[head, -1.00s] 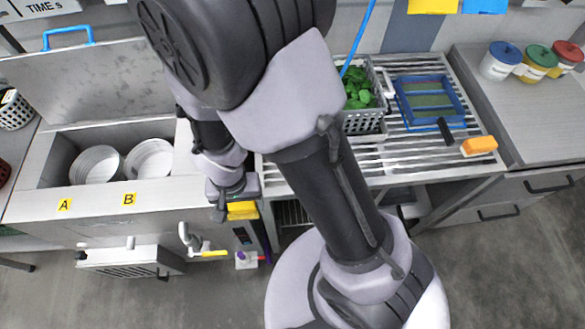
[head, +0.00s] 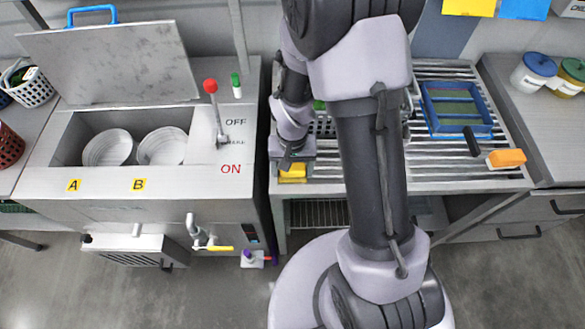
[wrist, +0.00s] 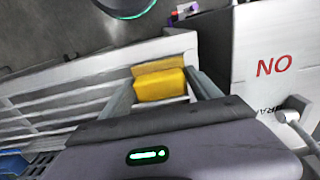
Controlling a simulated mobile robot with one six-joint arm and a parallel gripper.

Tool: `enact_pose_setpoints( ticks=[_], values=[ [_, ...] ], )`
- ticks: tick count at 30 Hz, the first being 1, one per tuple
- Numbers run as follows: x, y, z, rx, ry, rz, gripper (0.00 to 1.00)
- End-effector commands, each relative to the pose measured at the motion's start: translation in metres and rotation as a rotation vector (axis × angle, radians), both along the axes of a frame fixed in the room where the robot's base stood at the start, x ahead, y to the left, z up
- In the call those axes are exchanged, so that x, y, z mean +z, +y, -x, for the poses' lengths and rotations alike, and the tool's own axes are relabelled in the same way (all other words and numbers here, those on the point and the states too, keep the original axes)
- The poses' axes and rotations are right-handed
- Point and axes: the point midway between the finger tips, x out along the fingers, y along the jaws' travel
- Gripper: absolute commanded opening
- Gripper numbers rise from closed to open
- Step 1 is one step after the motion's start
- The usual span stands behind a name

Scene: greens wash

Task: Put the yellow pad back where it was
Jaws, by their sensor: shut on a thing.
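My gripper (wrist: 160,98) is shut on the yellow pad (wrist: 160,85), which sits between its two fingers in the wrist view. In the head view the pad (head: 292,172) shows just below my gripper (head: 293,168), at the left front edge of the slatted draining rack (head: 470,178). I cannot tell whether the pad touches the rack. An orange block (head: 507,158) lies at the right front of the rack.
The sink unit (head: 200,190) stands left, with two white bowls (head: 163,147) in its basin and a red-knobbed lever (head: 212,100). A blue tray (head: 456,108) lies on the rack. A grey basket (head: 325,125) is partly hidden behind my arm.

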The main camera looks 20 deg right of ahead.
Motion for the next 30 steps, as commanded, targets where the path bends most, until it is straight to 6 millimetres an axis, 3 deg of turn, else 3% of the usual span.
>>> enact_pose_setpoints(
  ticks=[2, 3, 6, 17, 24, 30],
  values=[
    [-0.004, 0.0, 0.0, 0.0, 0.0, 0.0, 0.07],
    [-0.004, 0.0, 0.0, 0.0, 0.0, 0.0, 0.74],
    [-0.003, 0.0, 0.0, 0.0, 0.0, 0.0, 0.93],
    [0.005, 0.0, 0.0, 0.0, 0.0, 0.0, 0.94],
    [0.072, 0.0, -0.001, -0.001, -0.003, 0.0, 0.94],
    [0.113, 0.0, 0.0, -0.001, -0.002, 0.001, 0.94]
  ],
)
